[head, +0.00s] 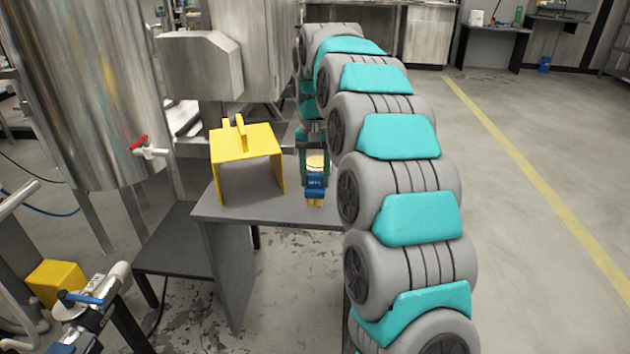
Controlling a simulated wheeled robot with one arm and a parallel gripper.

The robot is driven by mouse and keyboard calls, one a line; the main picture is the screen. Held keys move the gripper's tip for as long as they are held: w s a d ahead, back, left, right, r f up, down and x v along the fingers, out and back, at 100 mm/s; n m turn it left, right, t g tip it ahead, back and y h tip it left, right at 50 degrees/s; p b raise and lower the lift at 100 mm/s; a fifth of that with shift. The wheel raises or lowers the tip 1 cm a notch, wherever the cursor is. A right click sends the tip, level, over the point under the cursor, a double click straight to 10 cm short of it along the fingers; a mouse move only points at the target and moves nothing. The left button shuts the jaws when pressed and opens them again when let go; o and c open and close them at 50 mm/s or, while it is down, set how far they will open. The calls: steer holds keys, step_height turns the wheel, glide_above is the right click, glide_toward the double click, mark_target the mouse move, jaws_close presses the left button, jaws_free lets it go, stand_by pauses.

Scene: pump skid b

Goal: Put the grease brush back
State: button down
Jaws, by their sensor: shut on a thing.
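My gripper (315,165) is at the end of my grey and teal arm, above the grey table (270,206) and right of a yellow stand. It is shut on the grease brush (315,184), which has a pale top, a blue middle with a small label and a yellow lower end. The brush hangs roughly upright. I cannot tell whether its lower end touches the table. The yellow stand (248,142) is an open-fronted box shape with two upright prongs on top; it stands on the table, apart from the brush.
A large steel tank (85,90) with a red-handled valve (140,146) stands at the left. A lower dark bench (180,240) adjoins the table. Pipes with a blue-handled valve (85,299) and a yellow box (56,283) are at lower left. Open floor lies at right.

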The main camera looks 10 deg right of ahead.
steer(key=shift+f, duration=0.8)
steer(key=shift+f, duration=0.15)
steer(key=shift+c, duration=1.6)
jaws_free()
